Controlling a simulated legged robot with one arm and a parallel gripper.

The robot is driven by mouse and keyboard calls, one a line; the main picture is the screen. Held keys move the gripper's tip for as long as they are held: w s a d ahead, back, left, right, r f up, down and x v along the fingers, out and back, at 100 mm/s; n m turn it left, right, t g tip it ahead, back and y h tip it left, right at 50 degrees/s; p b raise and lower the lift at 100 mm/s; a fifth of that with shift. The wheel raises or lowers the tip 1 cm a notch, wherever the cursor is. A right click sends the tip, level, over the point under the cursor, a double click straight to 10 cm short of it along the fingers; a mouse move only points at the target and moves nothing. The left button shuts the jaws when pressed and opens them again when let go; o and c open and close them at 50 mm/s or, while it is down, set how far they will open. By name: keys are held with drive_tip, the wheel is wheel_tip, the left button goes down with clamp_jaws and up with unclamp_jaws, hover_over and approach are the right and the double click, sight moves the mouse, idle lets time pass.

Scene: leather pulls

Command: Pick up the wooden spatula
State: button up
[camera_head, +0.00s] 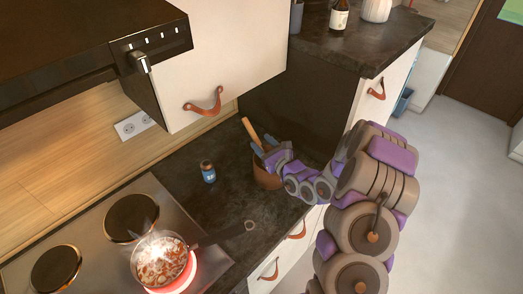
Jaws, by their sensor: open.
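A pale wooden handle (251,131), which looks like the wooden spatula, stands up tilted out of a brown pot (266,180) on the dark counter. Its lower part is hidden by the pot and my gripper. My gripper (263,144) is open at the top of the pot, with its fingers close to the handle. I cannot tell whether the fingers touch the handle or surround it.
A small blue jar (208,173) stands left of the pot. A pan of food (160,262) sits on a glowing burner, its handle reaching right over the counter (215,206). An upper cabinet (222,50) hangs above. A raised dark worktop (370,45) stands behind.

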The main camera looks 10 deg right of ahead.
sight(254, 134)
drive_tip(key=shift+b+x, duration=0.4)
drive_tip(key=shift+x, duration=2.8)
drive_tip(key=shift+r, duration=0.1)
drive_tip(key=shift+d, duration=0.1)
drive_tip(key=shift+c, duration=0.4)
clamp_jaws()
